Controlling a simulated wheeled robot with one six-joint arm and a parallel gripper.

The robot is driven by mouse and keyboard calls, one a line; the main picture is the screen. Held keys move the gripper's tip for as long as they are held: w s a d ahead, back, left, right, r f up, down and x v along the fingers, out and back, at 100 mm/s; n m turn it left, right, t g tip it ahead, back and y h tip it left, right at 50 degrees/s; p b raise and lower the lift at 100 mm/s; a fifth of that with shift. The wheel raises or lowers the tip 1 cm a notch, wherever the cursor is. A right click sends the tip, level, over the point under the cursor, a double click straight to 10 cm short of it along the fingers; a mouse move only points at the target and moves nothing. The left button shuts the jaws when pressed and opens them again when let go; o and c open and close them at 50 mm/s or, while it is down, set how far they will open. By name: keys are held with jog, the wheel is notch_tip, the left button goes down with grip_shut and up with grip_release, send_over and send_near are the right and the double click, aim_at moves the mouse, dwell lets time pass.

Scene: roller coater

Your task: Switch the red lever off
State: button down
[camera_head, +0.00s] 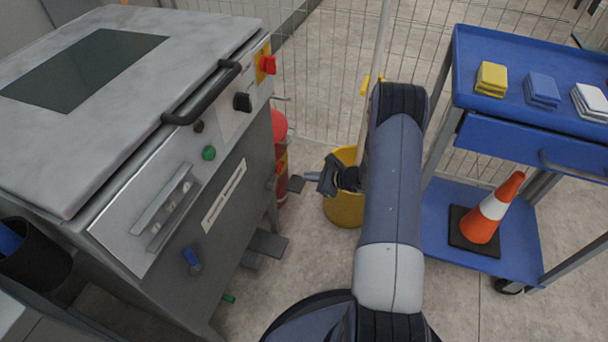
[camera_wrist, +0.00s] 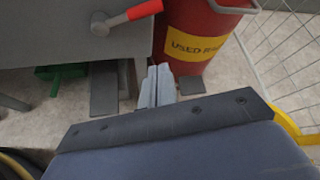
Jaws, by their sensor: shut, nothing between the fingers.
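The red lever (camera_wrist: 128,17) shows at the top of the wrist view. Its red grip points right and slightly up from a round grey pivot on the grey machine's side. In the head view my gripper (camera_head: 318,177) is right of the machine, in front of a yellow bucket (camera_head: 345,209).
The roller coater (camera_head: 190,130) has a red switch (camera_head: 268,64) on a yellow plate. A red bin (camera_wrist: 200,30) with a yellow label stands close behind my fingers. A blue cart (camera_head: 435,215) with a cone stands right. Wire fence (camera_head: 325,60) runs behind.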

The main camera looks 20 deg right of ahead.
aim_at(277, 173)
jog(key=w+a+b, duration=0.2)
jog(key=w+a, duration=0.2)
jog(key=a, duration=0.2)
jog(key=shift+w+a+f, duration=0.15)
jog(key=shift+w+a, duration=0.05)
jog(key=shift+w, duration=0.15)
